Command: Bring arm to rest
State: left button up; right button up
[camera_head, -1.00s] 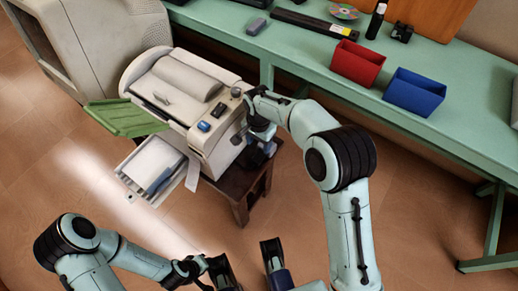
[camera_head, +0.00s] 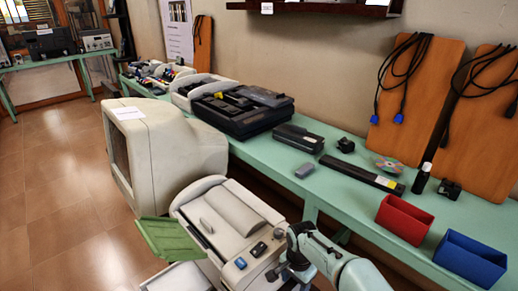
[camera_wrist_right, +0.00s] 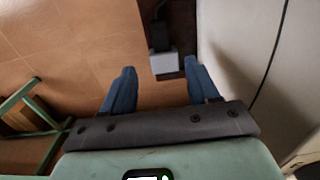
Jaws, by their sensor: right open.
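My right arm comes in at the bottom right of the head view, with its gripper (camera_head: 287,268) beside the right side of the beige printer (camera_head: 232,222). In the right wrist view the two blue fingers of this gripper (camera_wrist_right: 160,68) are apart with nothing held between them. A small light-grey block with a black part (camera_wrist_right: 164,64) lies beyond the fingertips, over a dark brown surface. I cannot tell whether the gripper touches the printer. My left gripper is out of view.
A green bench (camera_head: 335,200) runs along the wall, bearing a red bin (camera_head: 403,219), a blue bin (camera_head: 468,259), a black bottle (camera_head: 421,180) and a black machine (camera_head: 242,108). A large beige monitor (camera_head: 165,150) stands left of the printer. Open tiled floor (camera_head: 60,190) lies at left.

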jog(key=s+f+n+g+y+p, duration=0.15)
jog(key=s+f+n+p, duration=0.25)
jog(key=s+f+p, duration=0.9)
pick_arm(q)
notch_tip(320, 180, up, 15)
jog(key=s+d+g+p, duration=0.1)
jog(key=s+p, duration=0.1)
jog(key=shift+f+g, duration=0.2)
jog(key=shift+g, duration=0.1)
pick_arm(e)
jog(key=s+a+n+y, duration=0.2)
jog(key=s, duration=1.7)
jog(key=shift+f, duration=0.3)
